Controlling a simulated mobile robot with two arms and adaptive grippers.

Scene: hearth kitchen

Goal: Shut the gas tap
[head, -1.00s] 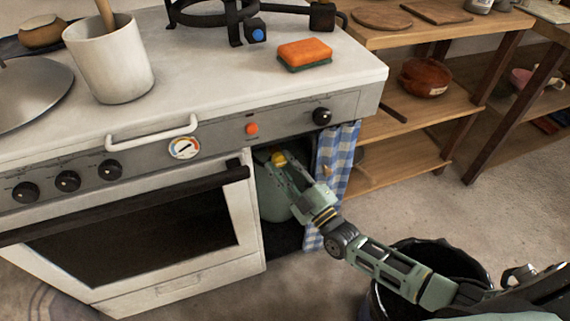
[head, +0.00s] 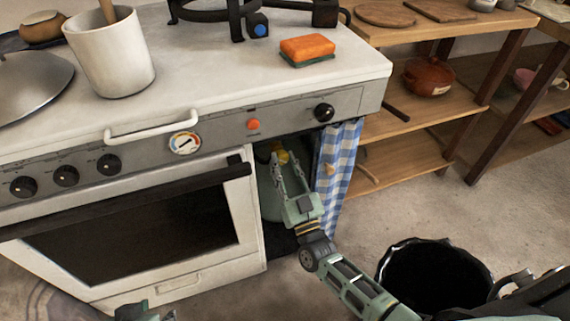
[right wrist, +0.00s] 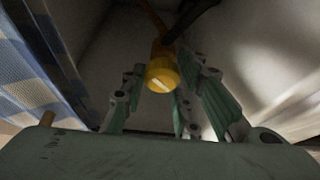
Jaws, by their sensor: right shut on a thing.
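The gas tap is a yellow knob (head: 281,157) at the top of a green gas bottle (head: 270,198), in the dark open bay at the right end of the stove. In the right wrist view the yellow knob (right wrist: 162,72) has a pale line across its face and sits between my fingers. My right gripper (head: 287,165) reaches into the bay from the front and is shut on the knob. A small piece of my left gripper (head: 146,311) shows at the bottom edge; its fingers cannot be made out.
A blue checked curtain (head: 340,165) hangs just right of the bay. The oven door (head: 130,215) is to the left. A black bin (head: 435,275) stands on the floor at right. An orange sponge (head: 307,48) lies on the stove top; wooden shelves (head: 420,110) stand beyond.

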